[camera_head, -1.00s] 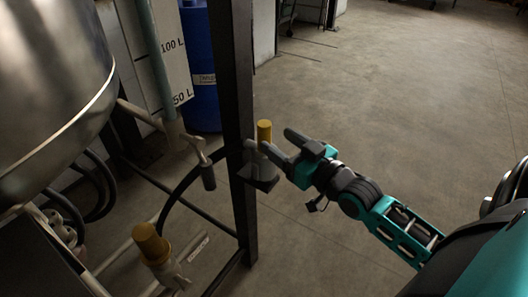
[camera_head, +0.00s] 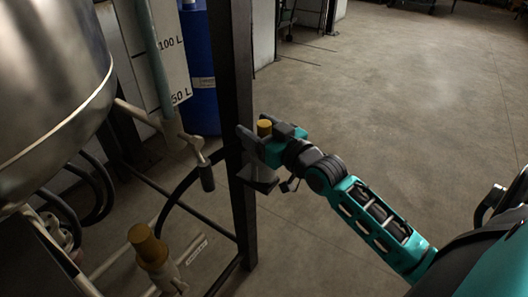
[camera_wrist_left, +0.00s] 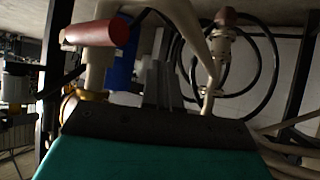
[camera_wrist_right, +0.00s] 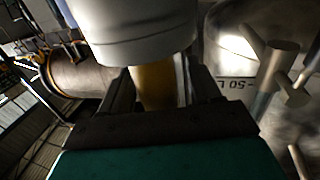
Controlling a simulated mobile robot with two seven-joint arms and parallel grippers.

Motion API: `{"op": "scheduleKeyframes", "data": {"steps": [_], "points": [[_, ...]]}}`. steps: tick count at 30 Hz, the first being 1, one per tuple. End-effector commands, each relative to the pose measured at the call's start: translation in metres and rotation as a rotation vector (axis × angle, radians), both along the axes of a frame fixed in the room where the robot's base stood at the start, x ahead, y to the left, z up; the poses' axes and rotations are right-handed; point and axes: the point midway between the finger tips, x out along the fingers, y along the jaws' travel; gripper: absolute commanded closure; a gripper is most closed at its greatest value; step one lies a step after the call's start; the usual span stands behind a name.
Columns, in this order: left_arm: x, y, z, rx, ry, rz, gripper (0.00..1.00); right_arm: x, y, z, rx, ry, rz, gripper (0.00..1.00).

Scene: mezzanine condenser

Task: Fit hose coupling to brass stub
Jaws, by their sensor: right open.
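In the head view a yellow-topped piece (camera_head: 264,128), seemingly the coupling, sits at a dark bracket (camera_head: 262,180) on the black post. My right gripper (camera_head: 262,140) is open with its fingers either side of this piece. In the right wrist view its yellow part (camera_wrist_right: 155,88) lies between the fingers and a wider grey-white body (camera_wrist_right: 140,35) shows above. I cannot tell if the fingers touch it. Another yellow-topped fitting (camera_head: 147,244), perhaps the brass stub, stands on a pale pipe at lower left. My left gripper (camera_wrist_left: 162,85) shows only in its wrist view, fingers close together and empty.
The black post (camera_head: 238,130) stands close beside my right gripper. A steel vessel (camera_head: 50,80) and a lever handle (camera_head: 206,178) are to the left. A red handle (camera_wrist_left: 97,36) is near my left gripper. Open floor (camera_head: 400,110) lies to the right.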

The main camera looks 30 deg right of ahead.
Motion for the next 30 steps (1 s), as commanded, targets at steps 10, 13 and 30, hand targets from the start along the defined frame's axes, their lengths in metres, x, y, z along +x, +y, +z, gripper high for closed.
{"op": "scheduleKeyframes", "data": {"steps": [10, 13, 30], "points": [[0.0017, 0.0, 0.0013, 0.0, -0.004, 0.0, 1.0, -0.0004, -0.0002, -0.0001, 0.0, 0.0, 0.0, 0.61], [0.002, 0.0, 0.0014, 0.0, -0.004, 0.0, 1.0, -0.0005, -0.0002, -0.0002, 0.0, 0.0, 0.0, 0.71], [0.0015, 0.002, 0.001, 0.008, -0.004, -0.006, 1.0, -0.0006, -0.0001, -0.0003, 0.0, 0.001, 0.0, 1.0]]}}
